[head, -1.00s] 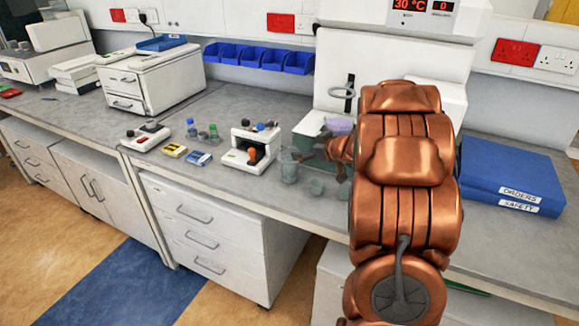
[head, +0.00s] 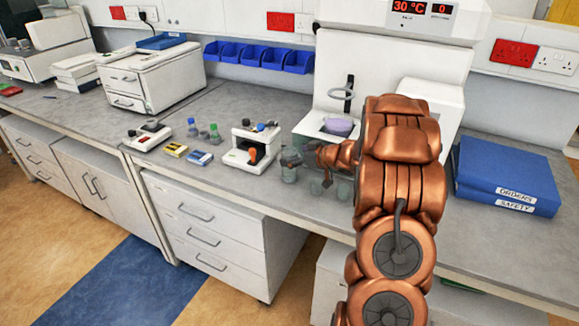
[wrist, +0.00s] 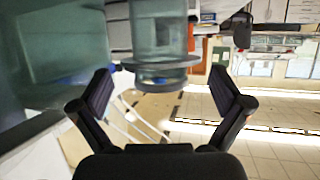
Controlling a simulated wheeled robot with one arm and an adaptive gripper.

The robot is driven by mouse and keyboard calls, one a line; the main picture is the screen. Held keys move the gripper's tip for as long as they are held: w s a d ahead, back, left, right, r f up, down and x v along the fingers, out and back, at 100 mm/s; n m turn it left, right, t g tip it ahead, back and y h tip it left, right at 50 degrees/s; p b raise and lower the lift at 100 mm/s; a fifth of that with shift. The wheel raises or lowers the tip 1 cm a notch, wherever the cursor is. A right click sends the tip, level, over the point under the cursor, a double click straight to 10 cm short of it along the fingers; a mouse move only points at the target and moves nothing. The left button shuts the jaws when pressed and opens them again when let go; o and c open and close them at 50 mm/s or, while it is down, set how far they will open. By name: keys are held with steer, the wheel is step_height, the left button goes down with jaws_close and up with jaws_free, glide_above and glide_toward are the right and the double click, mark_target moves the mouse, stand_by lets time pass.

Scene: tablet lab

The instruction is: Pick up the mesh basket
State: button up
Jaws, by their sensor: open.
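A clear, see-through cylinder with a grey disc at its lower end, likely the mesh basket (wrist: 157,40), shows at the top middle of the wrist view. I cannot make out any mesh. My gripper (wrist: 165,82) is open, with one dark finger on each side of the disc's lower area. I cannot tell whether the fingers touch it. In the head view, my gripper (head: 291,160) is small and dark at the end of my copper arm, beside clear vessels on the bench. My arm hides part of the bench there.
A white apparatus (head: 395,60) with a ring holder and purple bowl (head: 339,127) stands behind my arm. A white instrument (head: 250,150) stands left of my gripper, and blue binders (head: 507,175) lie to the right. A large greenish clear surface (wrist: 55,50) fills the wrist view's left.

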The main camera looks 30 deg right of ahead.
steer(key=shift+x, duration=1)
steer(key=c, duration=1.6)
steer(key=shift+r, duration=0.15)
